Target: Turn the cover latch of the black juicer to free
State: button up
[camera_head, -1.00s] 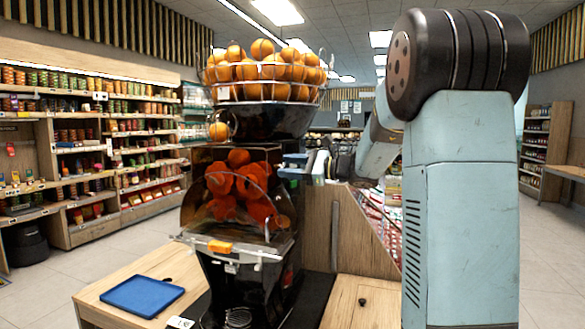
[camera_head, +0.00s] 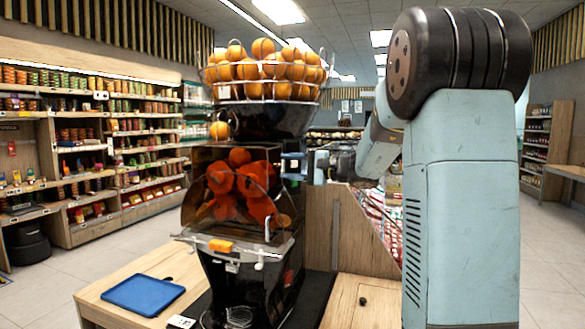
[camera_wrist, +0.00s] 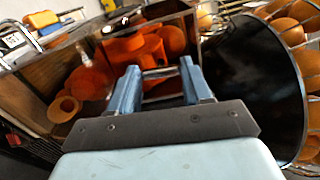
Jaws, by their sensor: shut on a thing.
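The black juicer (camera_head: 262,122) stands on the wooden counter, with a clear front cover (camera_head: 205,215) over red-orange pressing drums (camera_head: 240,182). My gripper (camera_head: 291,163) is at the upper right side of the cover, below the fruit basket. In the wrist view its two blue fingers (camera_wrist: 162,88) stand either side of a metal bar-like latch (camera_wrist: 162,73) at the edge of the drum housing. The gripper is shut on this latch. The latch's exact angle is hard to see; in the head view the gripper hides it.
A wire basket full of oranges (camera_head: 262,75) sits on top of the juicer, close above my gripper. A blue tray (camera_head: 143,294) lies on the counter at left. A wooden panel (camera_head: 335,235) stands to the right of the juicer. Stocked shelves line the left wall.

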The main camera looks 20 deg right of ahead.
jog(key=shift+f+n, duration=0.15)
jog(key=shift+n, duration=0.45)
jog(key=o, duration=1.1)
jog(key=shift+c, duration=0.2)
jog(key=v, duration=1.3)
jog(key=shift+d, duration=0.3)
jog(key=shift+s, duration=0.15)
